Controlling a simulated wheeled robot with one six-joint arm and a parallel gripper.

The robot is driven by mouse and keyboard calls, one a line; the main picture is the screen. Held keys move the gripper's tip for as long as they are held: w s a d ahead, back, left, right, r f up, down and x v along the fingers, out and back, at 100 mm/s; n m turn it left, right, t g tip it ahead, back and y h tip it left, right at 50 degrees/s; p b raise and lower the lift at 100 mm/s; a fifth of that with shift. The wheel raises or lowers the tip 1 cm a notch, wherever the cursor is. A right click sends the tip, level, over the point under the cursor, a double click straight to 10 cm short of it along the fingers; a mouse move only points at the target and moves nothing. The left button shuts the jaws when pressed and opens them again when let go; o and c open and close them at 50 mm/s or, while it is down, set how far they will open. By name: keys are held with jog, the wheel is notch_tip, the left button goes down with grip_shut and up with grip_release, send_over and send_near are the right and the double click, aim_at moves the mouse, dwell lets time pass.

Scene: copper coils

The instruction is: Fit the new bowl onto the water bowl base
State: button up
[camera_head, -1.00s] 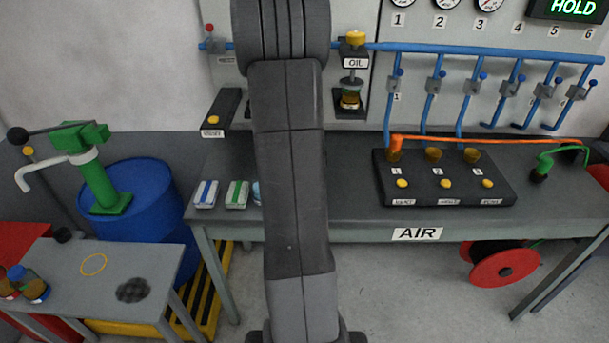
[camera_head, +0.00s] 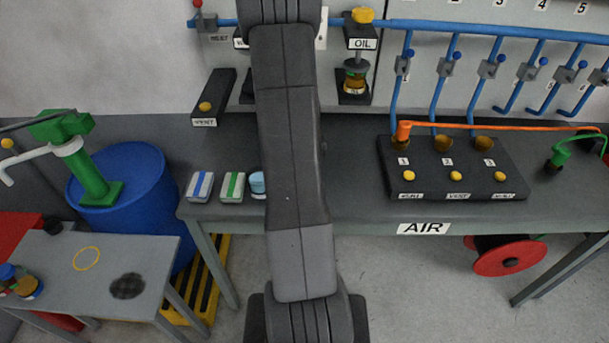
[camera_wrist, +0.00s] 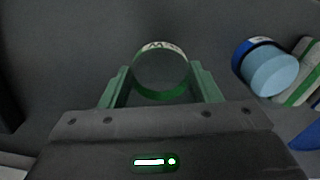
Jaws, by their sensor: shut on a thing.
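In the wrist view, my gripper (camera_wrist: 161,88) is shut on a round clear bowl (camera_wrist: 160,70) with a green band and a pale lettered label. The bowl sits between the green fingers, over a dark surface. In the head view my arm hides the gripper and the held bowl. The water bowl base (camera_head: 240,40) is mostly hidden behind my arm on the wall panel; only a sliver of its label shows, left of the oil unit (camera_head: 361,38).
A light blue cup-like piece (camera_head: 257,183) stands on the bench (camera_head: 345,212), beside blue-striped and green-striped packs (camera_head: 200,186). It also shows at right in the wrist view (camera_wrist: 270,72). A black valve block (camera_head: 455,175) with hoses stands to the right. A side table (camera_head: 75,262) is at left.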

jog(key=shift+f, duration=1.65)
jog(key=shift+f, duration=0.1)
jog(key=shift+f, duration=0.15)
jog(key=o, duration=1.1)
jog(key=shift+r, duration=0.2)
